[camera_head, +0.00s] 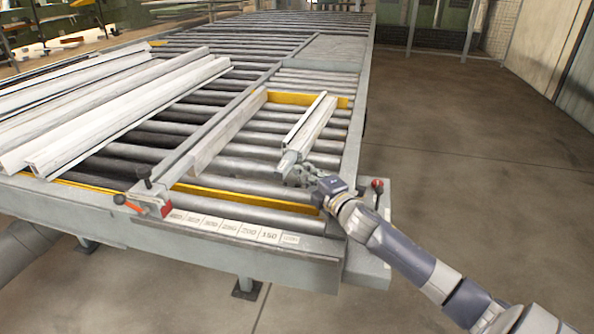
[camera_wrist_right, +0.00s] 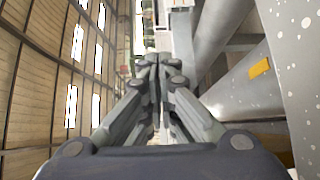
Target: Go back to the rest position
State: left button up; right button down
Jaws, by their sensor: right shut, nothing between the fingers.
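My right gripper (camera_head: 302,172) reaches in from the lower right to the front end of the roller bench, beside the near end of a short pale profile (camera_head: 310,128). In the right wrist view its fingers (camera_wrist_right: 152,62) are together with nothing between them. In the head view the fingertips overlap or lie close to the profile's end; I cannot tell whether they touch it. The profile lies along the bench in the right-hand lane. My left gripper is not in view.
Long white profiles (camera_head: 110,105) lie on the rollers at the left. A red clamp (camera_head: 150,205) sits on the bench's front edge near a number strip (camera_head: 225,227). A black-and-red lever (camera_head: 377,190) stands at the right corner. The floor (camera_head: 470,170) right of the bench is clear.

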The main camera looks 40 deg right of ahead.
jog(key=shift+s+a+r, duration=0.1)
jog(key=shift+s+r, duration=0.1)
